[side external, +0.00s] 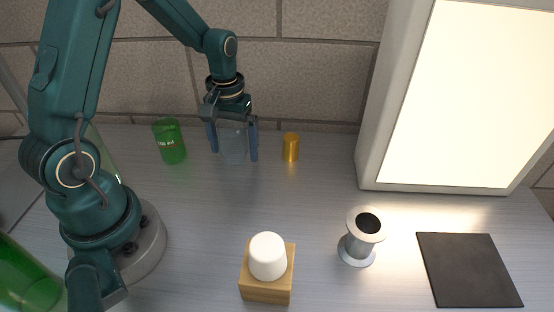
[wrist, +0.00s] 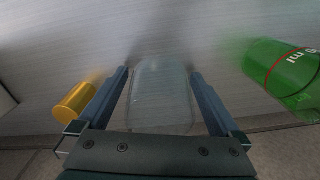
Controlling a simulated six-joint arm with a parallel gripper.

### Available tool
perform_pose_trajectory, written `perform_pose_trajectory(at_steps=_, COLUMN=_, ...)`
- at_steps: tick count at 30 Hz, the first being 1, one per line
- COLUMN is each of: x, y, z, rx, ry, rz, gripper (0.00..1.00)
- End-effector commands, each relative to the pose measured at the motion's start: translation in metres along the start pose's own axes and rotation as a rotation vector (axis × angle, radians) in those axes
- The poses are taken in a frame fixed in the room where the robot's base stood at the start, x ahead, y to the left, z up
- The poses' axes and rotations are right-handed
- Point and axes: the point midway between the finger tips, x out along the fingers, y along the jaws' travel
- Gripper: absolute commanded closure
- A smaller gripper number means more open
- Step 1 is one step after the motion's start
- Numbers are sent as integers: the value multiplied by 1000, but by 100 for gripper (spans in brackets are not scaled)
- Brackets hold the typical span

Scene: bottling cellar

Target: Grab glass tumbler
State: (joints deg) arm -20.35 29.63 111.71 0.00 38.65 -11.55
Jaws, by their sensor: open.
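The clear glass tumbler (side external: 233,146) stands on the table near the back wall. My gripper (side external: 233,156) is lowered over it, open, with one blue finger on each side of the glass. In the wrist view the tumbler (wrist: 161,97) lies between the two fingers of my gripper (wrist: 161,78). A gap shows on each side there, and the glass looks untouched. The faint glass outline makes its exact rim hard to see.
A green marked beaker (side external: 169,141) stands left of the gripper, and a small gold cylinder (side external: 291,147) stands right. Nearer are a white cap on a wooden block (side external: 266,287), a metal spool (side external: 357,250) and a dark mat (side external: 467,270). A bright light panel (side external: 460,95) stands at right.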

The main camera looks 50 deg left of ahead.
Motion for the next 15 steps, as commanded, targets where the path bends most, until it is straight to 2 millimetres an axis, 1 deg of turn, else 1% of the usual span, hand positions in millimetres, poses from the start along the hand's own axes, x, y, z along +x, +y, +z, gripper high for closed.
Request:
perform_pose_trajectory(at_steps=2, x=0, y=0, z=0, rx=0, ry=0, rz=0, gripper=0)
perform_pose_trajectory(at_steps=3, x=0, y=0, z=0, rx=0, ry=0, rz=0, gripper=4)
perform_pose_trajectory(at_steps=5, x=0, y=0, z=0, rx=0, ry=0, rz=0, gripper=27)
perform_pose_trajectory(at_steps=6, x=0, y=0, z=0, rx=0, ry=0, rz=0, gripper=42)
perform_pose_trajectory(at_steps=8, x=0, y=0, z=0, rx=0, ry=0, rz=0, gripper=65)
perform_pose_trajectory(at_steps=9, x=0, y=0, z=0, rx=0, ry=0, rz=0, gripper=80)
perform_pose_trajectory(at_steps=15, x=-1, y=0, z=0, rx=0, ry=0, rz=0, gripper=80)
